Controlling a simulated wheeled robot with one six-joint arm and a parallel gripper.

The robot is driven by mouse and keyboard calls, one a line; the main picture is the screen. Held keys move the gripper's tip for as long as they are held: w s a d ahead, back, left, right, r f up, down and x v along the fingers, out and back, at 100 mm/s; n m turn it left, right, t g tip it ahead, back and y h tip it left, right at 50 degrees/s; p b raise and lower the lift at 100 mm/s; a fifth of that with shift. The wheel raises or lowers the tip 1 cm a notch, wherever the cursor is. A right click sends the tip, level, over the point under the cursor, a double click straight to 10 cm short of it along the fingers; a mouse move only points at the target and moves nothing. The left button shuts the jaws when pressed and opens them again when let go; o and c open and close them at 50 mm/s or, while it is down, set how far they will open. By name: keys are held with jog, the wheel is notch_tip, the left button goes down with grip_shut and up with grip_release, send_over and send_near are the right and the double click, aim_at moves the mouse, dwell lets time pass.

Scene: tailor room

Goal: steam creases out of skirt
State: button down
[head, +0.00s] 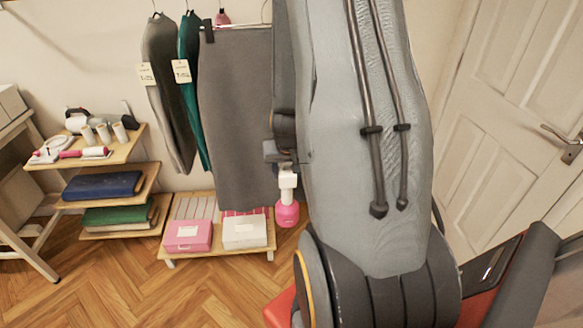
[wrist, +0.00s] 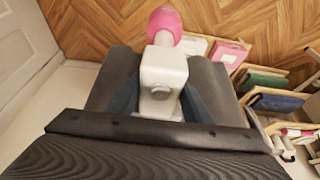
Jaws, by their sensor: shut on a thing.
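A grey skirt (head: 237,120) hangs by clips from a rail against the wall, with its right side partly hidden by my arm. My gripper (head: 286,160) is beside the skirt's right edge and is shut on a hand steamer. The steamer has a white body (head: 288,184) and a pink lower part (head: 287,214) that hangs downward. In the wrist view the white steamer body (wrist: 163,80) sits between my fingers, with its pink part (wrist: 165,24) beyond. I cannot tell whether the steamer touches the skirt.
A dark grey garment (head: 166,95) and a green garment (head: 190,85), both tagged, hang left of the skirt. A low shelf with a pink box (head: 188,236) and a white box (head: 245,232) stands below. Tiered shelves (head: 125,152) stand left; a door (head: 500,120) is right. Wooden floor (head: 150,295) is open in front.

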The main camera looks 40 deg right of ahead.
jog(key=shift+w+a+f+p, duration=0.1)
jog(key=shift+w+a+p, duration=0.2)
jog(key=shift+a+p, duration=0.25)
jog(key=w+a+f+p, duration=0.3)
jog(key=w+a+f, duration=0.1)
jog(key=a, duration=0.4)
jog(key=shift+w+a+p, duration=0.15)
jog(key=shift+w+p, duration=0.2)
jog(key=shift+w, duration=0.55)
dwell(1.9)
jog(key=s+a+b, duration=0.1)
jog(key=s+a, duration=0.5)
jog(key=s, duration=0.4)
jog(key=shift+a+b, duration=0.3)
jog(key=shift+a, duration=0.05)
dwell(0.4)
jog(key=shift+f, duration=0.1)
dwell(1.0)
